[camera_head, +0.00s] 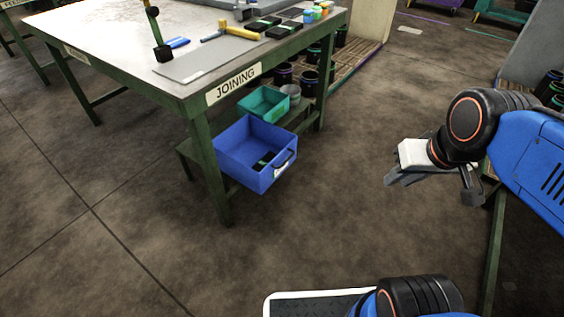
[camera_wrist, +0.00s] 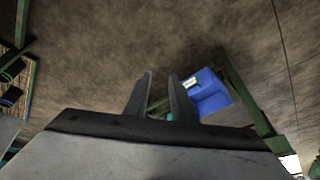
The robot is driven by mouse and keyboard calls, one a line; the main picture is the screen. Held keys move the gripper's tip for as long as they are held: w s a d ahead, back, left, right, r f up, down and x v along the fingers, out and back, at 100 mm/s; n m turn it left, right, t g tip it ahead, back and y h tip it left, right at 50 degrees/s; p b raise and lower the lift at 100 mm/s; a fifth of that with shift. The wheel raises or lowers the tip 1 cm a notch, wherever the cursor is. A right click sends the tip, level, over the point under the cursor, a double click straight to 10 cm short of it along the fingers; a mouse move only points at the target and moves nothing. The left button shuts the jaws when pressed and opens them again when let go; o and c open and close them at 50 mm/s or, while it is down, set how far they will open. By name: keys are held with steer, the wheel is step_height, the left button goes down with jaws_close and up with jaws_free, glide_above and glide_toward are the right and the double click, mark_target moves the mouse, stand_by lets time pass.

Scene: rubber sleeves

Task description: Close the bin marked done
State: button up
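A blue bin (camera_head: 238,167) sits on the low shelf of the table marked JOINING, jutting out past the table's front. Its top is open, and dark pieces lie inside. Its front has a dark handle (camera_head: 285,160) and a small light label too small to read. I cannot tell whether it is the bin marked done. The blue bin also shows in the wrist view (camera_wrist: 208,98), beyond my right finger. My gripper (camera_head: 432,186) is to the right of the bin, well apart from it. In the wrist view its two fingers (camera_wrist: 160,76) are apart with nothing between them.
A teal bin (camera_head: 264,102) and a grey cup (camera_head: 291,93) stand behind the blue bin. The table (camera_head: 130,40) has green legs and holds tools and small jars. Dark sleeves stand on a slatted pallet (camera_head: 345,75) behind. The floor (camera_head: 330,210) between bin and gripper is clear.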

steer(key=w+a+f+m+y, duration=0.1)
steer(key=w+a, duration=0.2)
steer(key=w+a+f+m+g+y, duration=0.1)
steer(key=w+a+m+y, duration=0.1)
steer(key=w+a, duration=0.1)
steer(key=w+a+f+m+y, duration=0.1)
steer(key=w+a+m, duration=0.1)
steer(key=w+a, duration=0.1)
steer(key=shift+w+a+f+g, duration=0.15)
steer(key=shift+a+f+g, duration=0.1)
steer(key=shift+a+g, duration=0.05)
jaws_close()
steer(key=w+a+f+m+y, duration=0.35)
steer(key=w+a+m, duration=0.2)
steer(key=w, duration=0.35)
steer(key=m+t+h, duration=0.1)
steer(key=m+t, duration=0.2)
steer(key=m, duration=1.2)
glide_toward(279, 157)
steer(key=f, duration=0.3)
steer(key=shift+s+d, duration=0.15)
steer(key=shift+d, duration=0.1)
steer(key=shift+w+a+f, duration=0.1)
steer(key=shift+w+a, duration=0.6)
steer(key=shift+a, duration=0.2)
steer(key=shift+w+a+f, duration=0.1)
steer(key=shift+w+a, duration=0.65)
steer(key=shift+a, duration=0.15)
